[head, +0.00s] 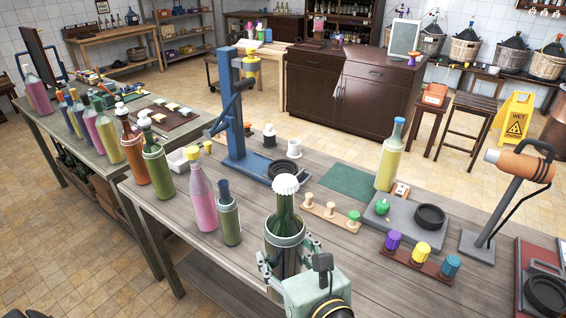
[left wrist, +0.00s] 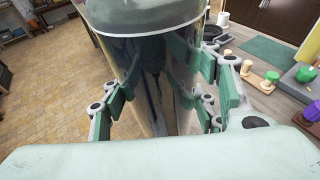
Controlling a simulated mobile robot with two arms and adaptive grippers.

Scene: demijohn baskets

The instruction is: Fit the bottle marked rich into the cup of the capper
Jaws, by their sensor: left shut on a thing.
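My left gripper (head: 288,262) is shut around a dark green bottle (head: 284,222) with a white crimped cap, upright at the table's front. In the left wrist view the gripper's green-padded fingers (left wrist: 165,95) lie on both sides of the bottle (left wrist: 150,60). No word on any bottle is legible, so I cannot tell which is marked rich. The blue lever stand (head: 235,115), apparently the capper, stands behind and left of the held bottle. A dark round cup (head: 277,168) sits on its base, partly hidden by the bottle's cap. My right gripper is not in view.
A pink bottle (head: 202,200) and a small green bottle (head: 229,218) stand left of the held bottle. A wooden peg board (head: 325,212) is close on its right. A yellow bottle (head: 389,160), grey tray (head: 400,216) and colored caps (head: 422,252) are farther right.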

